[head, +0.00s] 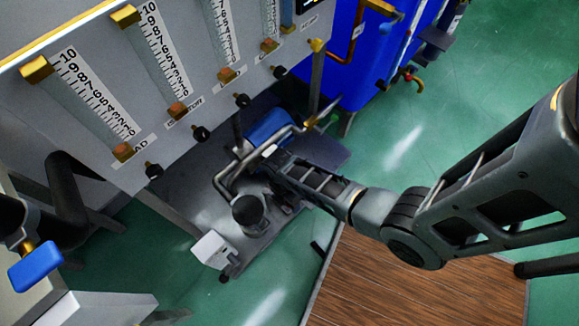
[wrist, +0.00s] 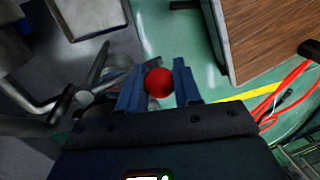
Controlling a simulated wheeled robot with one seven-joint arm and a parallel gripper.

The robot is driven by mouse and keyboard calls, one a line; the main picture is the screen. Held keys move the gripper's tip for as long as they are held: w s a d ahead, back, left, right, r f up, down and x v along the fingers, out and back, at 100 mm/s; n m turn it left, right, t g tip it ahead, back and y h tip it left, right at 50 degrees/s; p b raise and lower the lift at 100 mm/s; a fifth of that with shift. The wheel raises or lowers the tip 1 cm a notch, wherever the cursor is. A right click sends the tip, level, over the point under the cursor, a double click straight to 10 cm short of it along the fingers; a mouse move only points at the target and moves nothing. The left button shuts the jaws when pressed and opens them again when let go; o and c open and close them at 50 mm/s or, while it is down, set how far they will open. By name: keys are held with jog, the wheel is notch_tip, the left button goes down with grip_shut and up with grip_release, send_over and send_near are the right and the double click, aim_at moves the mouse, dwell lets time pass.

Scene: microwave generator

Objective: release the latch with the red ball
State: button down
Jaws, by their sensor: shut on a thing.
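The red ball (wrist: 159,82) shows in the wrist view between the two blue fingers of my gripper (wrist: 160,88). The fingers are closed on it from left and right. The latch part that the ball belongs to is mostly hidden behind the ball and the fingers. In the head view my gripper (head: 262,172) is low among the metal pipes under the flowmeter panel, and its fingertips and the red ball cannot be made out there.
A panel of flowmeters (head: 95,95) with several black knobs stands above my gripper. A blue tank (head: 375,50) is behind it. A wooden platform (head: 400,285) lies on the green floor at the front. Red cables (wrist: 285,95) show at the right of the wrist view.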

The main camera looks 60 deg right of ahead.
jog(key=shift+d, duration=0.1)
jog(key=c, duration=0.8)
grip_release()
jog(key=r, duration=0.2)
jog(key=w+r+p, duration=0.1)
jog(key=r, duration=0.2)
jog(key=r+p, duration=0.1)
jog(key=r, duration=0.1)
jog(key=shift+w+d+r, duration=0.2)
jog(key=shift+r, duration=0.1)
